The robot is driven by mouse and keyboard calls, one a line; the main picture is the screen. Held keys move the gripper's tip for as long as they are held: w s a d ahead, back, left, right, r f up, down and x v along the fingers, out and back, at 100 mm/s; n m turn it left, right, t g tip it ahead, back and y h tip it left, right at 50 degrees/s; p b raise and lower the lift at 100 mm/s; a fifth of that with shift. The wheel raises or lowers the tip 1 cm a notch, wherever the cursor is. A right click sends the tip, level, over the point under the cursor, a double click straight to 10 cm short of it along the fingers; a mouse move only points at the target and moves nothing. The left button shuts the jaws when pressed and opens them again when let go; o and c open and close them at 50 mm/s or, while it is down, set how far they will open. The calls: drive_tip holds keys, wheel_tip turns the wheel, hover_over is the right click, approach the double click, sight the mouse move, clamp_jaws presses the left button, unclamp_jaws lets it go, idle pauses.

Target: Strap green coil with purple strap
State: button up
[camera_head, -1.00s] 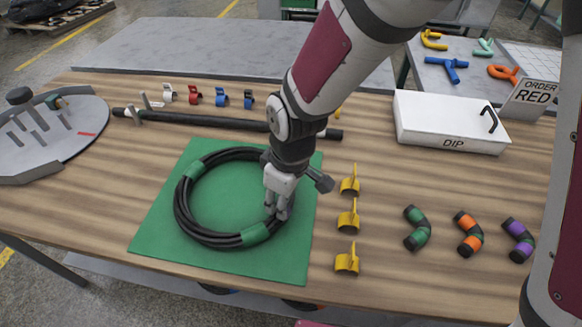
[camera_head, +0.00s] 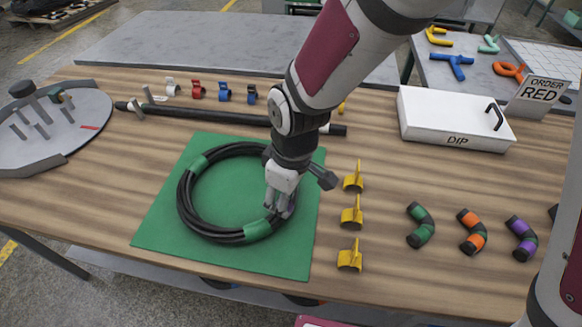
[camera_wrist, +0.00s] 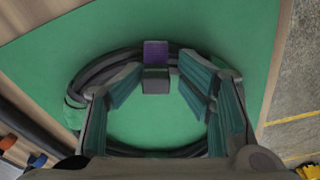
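The coil of black hose (camera_head: 187,205) lies on a green mat (camera_head: 160,225), with green bands on its far left and near sides. It also shows in the wrist view (camera_wrist: 95,72). A purple strap (camera_wrist: 156,52) sits at the coil's right side in the head view, with a grey part below it in the wrist view. Whether it closes fully around the hose I cannot tell. My gripper (camera_head: 280,210) is over that side of the coil. Its fingers (camera_wrist: 160,85) stand apart on either side of the strap, with visible gaps to it. They partly hide the coil.
Yellow clips (camera_head: 352,217) stand in a row right of the mat. Green, orange and purple banded hose pieces (camera_head: 471,232) lie further right. A white DIP box (camera_head: 450,118) and an ORDER RED sign (camera_head: 541,90) stand behind. A black bar (camera_head: 200,115) lies behind the mat.

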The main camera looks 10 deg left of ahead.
wheel_tip(320, 180, up, 11)
drive_tip(key=d, duration=0.1)
drive_tip(key=s+d+r+m+t+p, duration=0.1)
drive_tip(key=d+r+m+p, duration=0.1)
drive_tip(key=d+r+m, duration=0.35)
drive_tip(key=s+d+r+m+t+p, duration=0.1)
drive_tip(key=s+d+r+m, duration=0.1)
drive_tip(key=d+r, duration=0.65)
drive_tip(key=s+d+r+m+t+h+p, duration=0.1)
drive_tip(key=s+d+r+m+t+p, duration=0.1)
drive_tip(key=s+d+m, duration=0.5)
drive_tip(key=s+d+r+p, duration=0.1)
drive_tip(key=s+d, duration=0.2)
drive_tip(key=d, duration=0.4)
drive_tip(key=shift+s+d+m, duration=0.3)
drive_tip(key=shift+m, duration=0.05)
drive_tip(key=shift+r, duration=0.1)
drive_tip(key=shift+c, duration=1.2)
